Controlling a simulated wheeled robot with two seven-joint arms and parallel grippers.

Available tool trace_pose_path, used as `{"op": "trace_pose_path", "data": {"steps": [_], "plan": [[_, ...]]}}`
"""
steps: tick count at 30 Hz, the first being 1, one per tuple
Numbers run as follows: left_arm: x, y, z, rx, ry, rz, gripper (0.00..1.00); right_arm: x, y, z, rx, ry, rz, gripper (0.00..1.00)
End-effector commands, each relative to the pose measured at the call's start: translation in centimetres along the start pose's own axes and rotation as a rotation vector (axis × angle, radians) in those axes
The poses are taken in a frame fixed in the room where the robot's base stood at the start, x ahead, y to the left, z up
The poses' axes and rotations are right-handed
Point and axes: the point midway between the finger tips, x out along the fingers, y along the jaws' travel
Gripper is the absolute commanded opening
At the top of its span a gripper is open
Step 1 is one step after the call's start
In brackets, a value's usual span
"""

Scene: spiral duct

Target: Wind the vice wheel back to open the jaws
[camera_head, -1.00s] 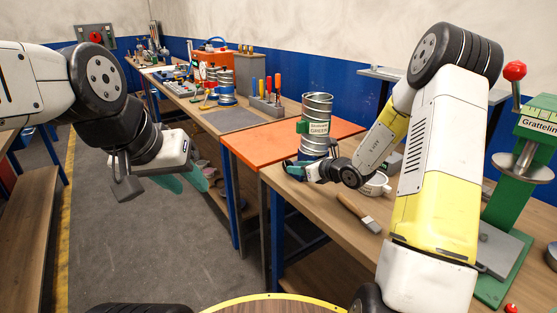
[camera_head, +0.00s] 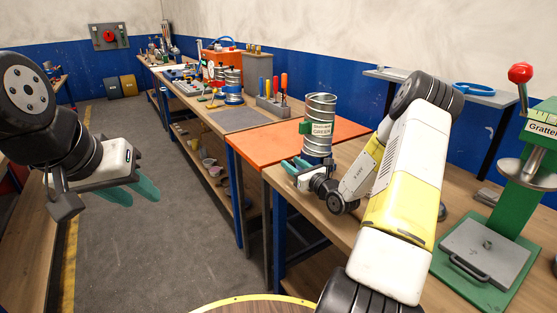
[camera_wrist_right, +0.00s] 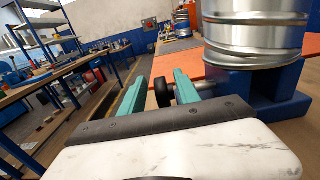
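The blue vice (camera_wrist_right: 262,92) stands on the bench beneath the spiral duct and is partly cut off in the right wrist view. Its dark wheel (camera_wrist_right: 163,92), on a short metal shaft, lies between the teal fingers of my right gripper (camera_wrist_right: 160,78). The fingers stand apart with gaps beside the wheel; I cannot tell whether either touches it. The head view shows my right gripper (camera_head: 296,165) just left of the duct's foot. The jaws are hidden. The ribbed metal duct (camera_head: 320,110) stands upright with a green label. My left gripper (camera_head: 142,200) is open and empty over the floor.
An orange bench top (camera_head: 275,145) lies behind the duct, with a rack of screwdrivers (camera_head: 272,100) further back. A green press (camera_head: 520,190) with a red-knobbed lever stands at the right. Open grey floor (camera_head: 160,250) lies left of the benches.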

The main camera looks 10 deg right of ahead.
Motion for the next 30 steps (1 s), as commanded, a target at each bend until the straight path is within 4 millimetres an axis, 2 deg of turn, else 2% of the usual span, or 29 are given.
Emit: {"op": "trace_pose_path", "data": {"steps": [4,12,14,18,30], "plan": [[0.00,0.00,0.00,0.000,0.000,0.000,0.36,1.12,-0.02,0.00,0.000,0.001,-0.001,0.38],[-0.01,-0.01,0.00,0.000,0.000,0.000,0.36,1.30,-0.01,-0.01,0.001,0.001,-0.001,0.38],[-0.01,0.00,0.00,0.000,0.000,0.000,0.36,1.29,0.00,-0.01,0.001,0.001,-0.001,0.28],[-0.01,0.00,0.00,0.000,0.000,0.000,0.36,1.29,0.00,0.00,0.001,0.001,0.000,0.01],[-0.01,0.00,0.00,0.000,0.000,0.000,0.36,1.39,0.06,0.12,-0.001,0.036,0.001,0.00]]}}
